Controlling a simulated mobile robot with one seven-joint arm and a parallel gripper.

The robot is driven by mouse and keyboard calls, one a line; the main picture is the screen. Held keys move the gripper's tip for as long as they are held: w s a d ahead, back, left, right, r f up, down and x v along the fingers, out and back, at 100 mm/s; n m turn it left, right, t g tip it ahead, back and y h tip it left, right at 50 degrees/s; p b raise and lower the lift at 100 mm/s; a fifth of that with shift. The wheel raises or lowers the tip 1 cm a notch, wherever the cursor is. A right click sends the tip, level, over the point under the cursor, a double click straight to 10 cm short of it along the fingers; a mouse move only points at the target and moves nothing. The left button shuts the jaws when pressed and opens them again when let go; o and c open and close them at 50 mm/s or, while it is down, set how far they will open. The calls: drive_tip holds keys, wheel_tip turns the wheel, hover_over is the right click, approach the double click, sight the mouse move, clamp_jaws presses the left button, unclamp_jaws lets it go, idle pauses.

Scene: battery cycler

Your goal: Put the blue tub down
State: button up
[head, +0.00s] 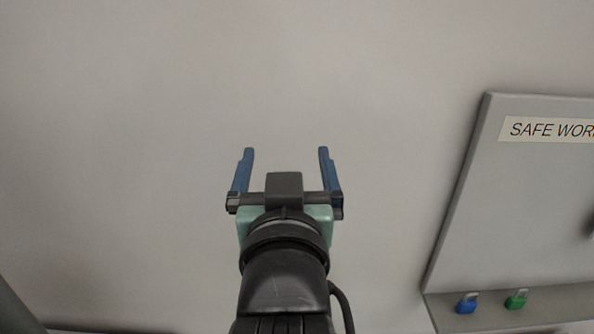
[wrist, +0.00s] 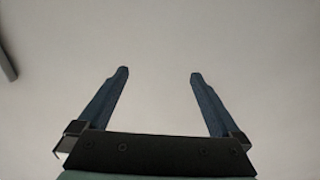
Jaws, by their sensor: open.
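My gripper (head: 284,152) is open in the head view, its two blue fingers apart with nothing between them. It also shows open and empty in the wrist view (wrist: 158,74), against a plain pale surface. No blue tub shows in either view.
A grey board (head: 530,210) with a "SAFE WOR..." label (head: 548,130) stands at the right in the head view. A blue padlock (head: 466,304) and a green padlock (head: 516,300) are at its lower ledge. A plain pale wall (head: 130,130) fills the rest. A dark bar (wrist: 6,62) shows at the wrist view's left edge.

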drive_tip(key=s+r+t, duration=0.4)
drive_tip(key=s+r, duration=0.2)
drive_tip(key=r, duration=0.5)
drive_tip(key=s+d+r+t, duration=0.1)
drive_tip(key=s+r+t, duration=0.4)
drive_tip(key=r, duration=0.5)
drive_tip(key=shift+s+d+r+h, duration=0.15)
drive_tip(key=shift+s+r+h, duration=0.25)
drive_tip(key=shift+s, duration=0.3)
